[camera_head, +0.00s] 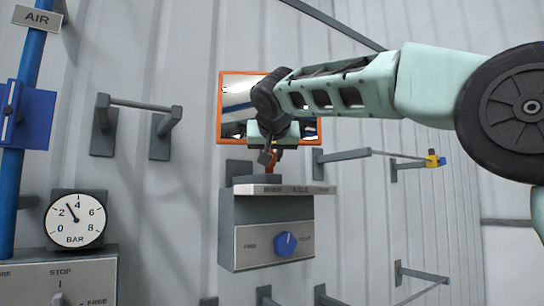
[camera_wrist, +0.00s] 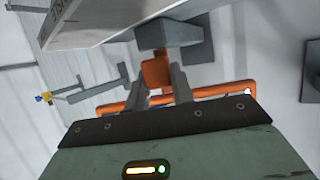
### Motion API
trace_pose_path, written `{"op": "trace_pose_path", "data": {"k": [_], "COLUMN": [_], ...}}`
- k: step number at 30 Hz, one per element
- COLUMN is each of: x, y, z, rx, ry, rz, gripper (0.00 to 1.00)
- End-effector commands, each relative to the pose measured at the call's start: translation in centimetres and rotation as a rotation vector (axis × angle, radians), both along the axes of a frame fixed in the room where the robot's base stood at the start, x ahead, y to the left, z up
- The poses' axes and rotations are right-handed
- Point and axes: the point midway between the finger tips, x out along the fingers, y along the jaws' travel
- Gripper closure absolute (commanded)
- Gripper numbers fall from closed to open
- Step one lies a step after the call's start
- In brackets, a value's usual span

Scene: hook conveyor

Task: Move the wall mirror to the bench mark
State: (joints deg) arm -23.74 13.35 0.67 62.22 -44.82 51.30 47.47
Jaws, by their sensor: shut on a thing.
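The wall mirror (camera_head: 238,103) has an orange frame and hangs in front of the ribbed wall, behind my wrist in the head view. My gripper (camera_head: 268,158) is below its middle, partly hidden by my arm. In the wrist view my gripper (camera_wrist: 164,76) is shut on an orange tab of the mirror; the mirror's orange frame (camera_wrist: 118,106) shows behind the fingers. A grey block (camera_wrist: 166,32) is close to the tab; I cannot tell whether they touch. The lettering on the shelf edge is too small to read, so I cannot pick out the bench mark.
A grey box with a shelf (camera_head: 322,190) and a blue knob (camera_head: 286,243) is just below my gripper. Wall rails stand left (camera_head: 140,104) and right (camera_head: 345,155), the right one near a yellow-tipped peg (camera_head: 433,160). A pressure gauge (camera_head: 76,219) and blue pipe are at far left.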

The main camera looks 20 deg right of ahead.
Motion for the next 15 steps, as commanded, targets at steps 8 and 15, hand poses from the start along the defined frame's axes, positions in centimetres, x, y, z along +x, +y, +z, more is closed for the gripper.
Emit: {"op": "trace_pose_path", "data": {"k": [8,15], "x": [-0.03,-0.01], "y": [0.01,0.00], "z": [0.06,0.02], "rx": [0.000,0.000], "ry": [0.000,0.000], "rz": [0.001,0.001], "gripper": [0.55,0.55]}}
